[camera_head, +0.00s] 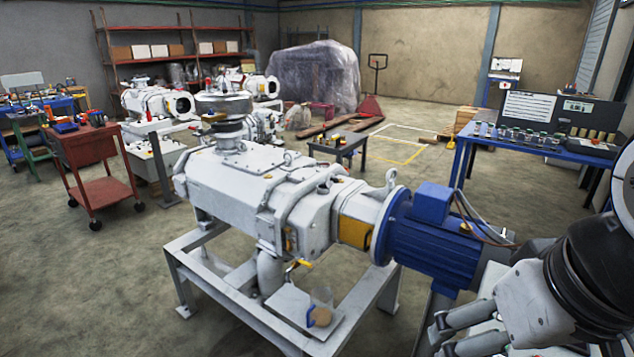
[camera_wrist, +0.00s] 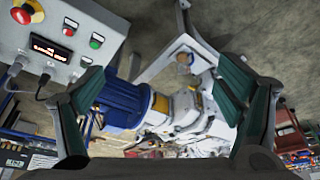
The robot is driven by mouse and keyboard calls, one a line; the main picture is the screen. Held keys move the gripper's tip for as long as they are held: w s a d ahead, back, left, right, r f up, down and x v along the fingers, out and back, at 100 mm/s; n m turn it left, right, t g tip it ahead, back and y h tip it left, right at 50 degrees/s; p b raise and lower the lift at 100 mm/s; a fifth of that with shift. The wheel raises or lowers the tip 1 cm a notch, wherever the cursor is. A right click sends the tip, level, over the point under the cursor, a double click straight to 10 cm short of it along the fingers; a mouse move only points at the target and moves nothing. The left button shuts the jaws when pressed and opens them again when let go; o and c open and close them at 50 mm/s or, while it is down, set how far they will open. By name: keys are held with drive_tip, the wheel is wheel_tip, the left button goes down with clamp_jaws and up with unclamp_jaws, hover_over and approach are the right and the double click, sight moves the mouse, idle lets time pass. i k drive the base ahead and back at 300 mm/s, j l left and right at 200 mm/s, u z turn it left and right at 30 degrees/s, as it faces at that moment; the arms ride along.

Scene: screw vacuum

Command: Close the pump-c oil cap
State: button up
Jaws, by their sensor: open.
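A large grey screw vacuum pump (camera_head: 240,185) with a blue motor (camera_head: 425,240) stands on a grey frame in the middle of the head view. A small dark and brass-coloured fitting (camera_head: 323,187) shows on its top; I cannot tell whether it is the oil cap or which pump is pump-c. In the wrist view the pump (camera_wrist: 190,110) and its motor (camera_wrist: 125,103) lie beyond the fingers. My gripper (camera_head: 442,340) is at the lower right in the head view, apart from the pump. It also shows in the wrist view (camera_wrist: 165,85), open and empty.
A control box (camera_wrist: 60,45) with a red emergency button is close at the upper left of the wrist view. A clear cup (camera_head: 320,306) stands on the frame's low plate. A small dark table (camera_head: 340,148) stands behind the pump; a blue table (camera_head: 545,150) is at right.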

sight(331, 180)
drive_tip(key=z, duration=0.35)
drive_tip(key=i+j+z, duration=0.3)
drive_tip(key=j+z, duration=0.15)
drive_tip(key=j, duration=0.15)
drive_tip(key=i+j+z, duration=0.2)
drive_tip(key=i+j, duration=0.1)
drive_tip(key=j, duration=0.4)
drive_tip(key=i+j+z, duration=0.1)
drive_tip(key=j, duration=0.35)
drive_tip(key=i+j, duration=0.1)
drive_tip(key=j, duration=0.4)
drive_tip(key=i+j+z, duration=0.1)
drive_tip(key=j, duration=0.4)
